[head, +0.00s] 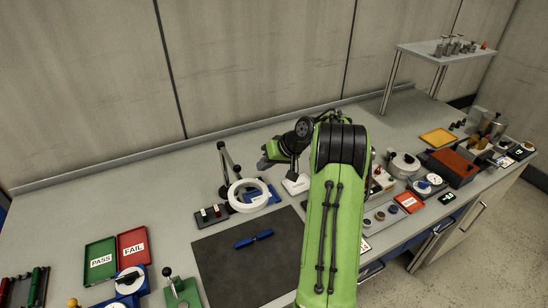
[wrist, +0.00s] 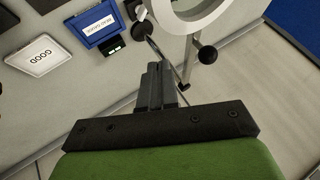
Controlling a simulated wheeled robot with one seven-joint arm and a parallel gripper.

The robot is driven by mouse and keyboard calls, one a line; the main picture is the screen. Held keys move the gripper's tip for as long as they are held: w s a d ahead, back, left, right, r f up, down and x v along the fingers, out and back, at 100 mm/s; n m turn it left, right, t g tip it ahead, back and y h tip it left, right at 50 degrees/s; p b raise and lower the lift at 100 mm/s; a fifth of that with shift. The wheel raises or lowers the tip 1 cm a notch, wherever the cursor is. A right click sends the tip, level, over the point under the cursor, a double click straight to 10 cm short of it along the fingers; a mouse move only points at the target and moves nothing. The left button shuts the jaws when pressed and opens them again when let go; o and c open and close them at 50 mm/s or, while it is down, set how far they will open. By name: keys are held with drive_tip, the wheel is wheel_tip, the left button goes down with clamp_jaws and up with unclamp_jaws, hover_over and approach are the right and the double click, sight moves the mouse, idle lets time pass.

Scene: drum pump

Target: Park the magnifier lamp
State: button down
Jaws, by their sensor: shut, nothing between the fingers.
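The magnifier lamp shows a white ring head (head: 248,195) and a dark jointed arm (head: 228,162) rising behind it at the back of the bench. In the wrist view part of the white ring (wrist: 207,16) shows at the top edge, with a black ball knob (wrist: 207,53) below it. My gripper (head: 263,162) is above the bench, just up and right of the ring in the head view. Its dark fingers (wrist: 160,72) are shut and empty, apart from the knob in the wrist picture. I cannot tell the depth gap between them.
A dark mat (head: 232,262) with a blue pen-like item (head: 253,239) lies in front of the lamp. PASS (head: 100,262) and FAIL (head: 133,245) trays are at left. Several instruments crowd the right side, and a raised shelf (head: 455,52) stands at the back right.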

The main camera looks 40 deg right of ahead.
sight(235, 168)
drive_tip(key=w+a, duration=0.1)
drive_tip(key=a, duration=0.1)
drive_tip(key=w+a, duration=0.1)
drive_tip(key=shift+a+r, duration=0.1)
drive_tip(key=shift+a, duration=0.3)
